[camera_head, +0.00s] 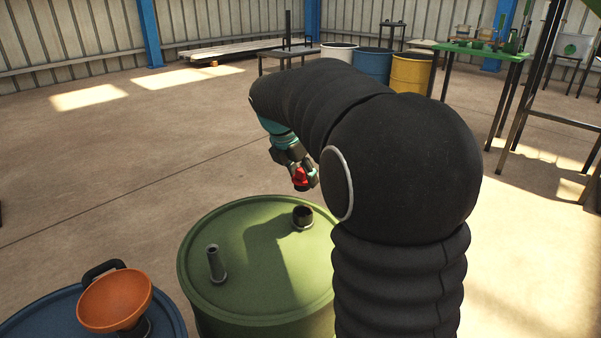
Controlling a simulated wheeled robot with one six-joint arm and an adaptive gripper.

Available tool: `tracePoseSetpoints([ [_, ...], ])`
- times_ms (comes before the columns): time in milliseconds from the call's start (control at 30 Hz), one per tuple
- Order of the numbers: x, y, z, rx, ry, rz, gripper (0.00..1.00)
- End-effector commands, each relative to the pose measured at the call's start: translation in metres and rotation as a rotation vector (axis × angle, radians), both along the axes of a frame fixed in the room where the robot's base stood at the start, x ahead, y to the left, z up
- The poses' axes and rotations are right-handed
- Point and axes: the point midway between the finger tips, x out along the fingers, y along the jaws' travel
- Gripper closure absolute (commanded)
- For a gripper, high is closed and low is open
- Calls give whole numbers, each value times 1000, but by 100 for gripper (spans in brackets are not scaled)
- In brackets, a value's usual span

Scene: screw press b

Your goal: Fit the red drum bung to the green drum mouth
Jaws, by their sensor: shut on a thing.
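The red drum bung (301,178) is held in my gripper (304,184), whose jaws are shut on it. The green drum (245,285) stands upright in front of me. Its top carries a short, dark open mouth (302,217) near the far right and a taller grey spout (216,264) at the left. The bung is in the air above the short mouth, apart from it. My black-sleeved arm hides the right part of the drum. I cannot tell the exact alignment of bung and mouth from this view.
A blue drum (60,318) with an orange funnel (114,300) stands at the lower left. White, blue and yellow drums (411,75) stand far back. A green table (478,50) is at the back right.

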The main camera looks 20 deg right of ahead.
Motion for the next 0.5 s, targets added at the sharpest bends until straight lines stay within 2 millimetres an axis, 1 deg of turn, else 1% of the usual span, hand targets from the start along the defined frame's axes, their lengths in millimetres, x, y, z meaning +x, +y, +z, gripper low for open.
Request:
tracePoseSetpoints([
  [67,0,-1,0,-4,-1,-2,85],
  [267,0,-1,-11,-3,-1,-2,85],
  [500,0,-1,-33,-3,-1,-1,85],
])
